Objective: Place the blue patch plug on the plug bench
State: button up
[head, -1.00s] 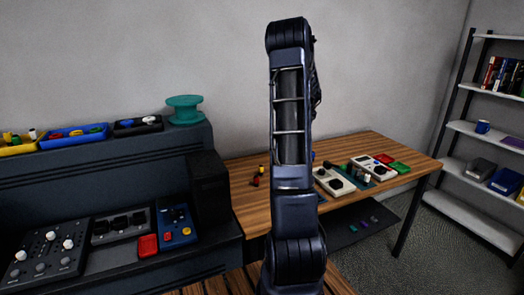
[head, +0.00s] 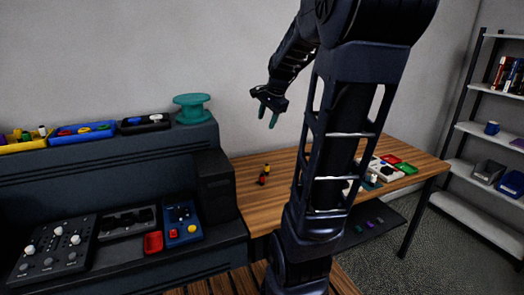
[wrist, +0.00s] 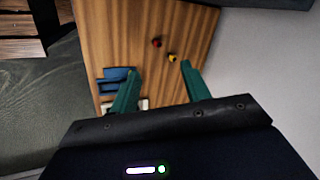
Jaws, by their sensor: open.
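My gripper (head: 268,115) is open and empty, held high above the left part of the wooden table, fingers pointing down. Its two green fingers also show in the wrist view (wrist: 160,70), spread apart. I cannot pick out the blue patch plug for sure. A blue object (wrist: 115,82) lies on the table in the wrist view, partly behind the left finger; in the head view my arm hides that area. I cannot tell which object is the plug bench. A small red piece (head: 262,180) and a yellow piece (head: 266,168) sit on the table, also visible between the fingers.
The wooden table (head: 252,208) is clear around the small pieces. A dark console with a blue panel (head: 182,222) and red tray (head: 153,242) stands left. Above are a blue bin (head: 82,139), a black bin (head: 145,127) and a teal spool (head: 193,108). Shelves stand right.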

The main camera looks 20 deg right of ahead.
jog(key=s+a+f+n, duration=0.1)
jog(key=s+a+n, duration=0.4)
jog(key=s+n, duration=0.2)
jog(key=s+a+f+n+h, duration=0.1)
jog(key=s+a+n, duration=0.4)
jog(key=s, duration=0.7)
jog(key=shift+s+f+n, duration=0.15)
jog(key=shift+f+n, duration=0.1)
jog(key=shift+n, duration=0.65)
jog(key=shift+a, duration=0.1)
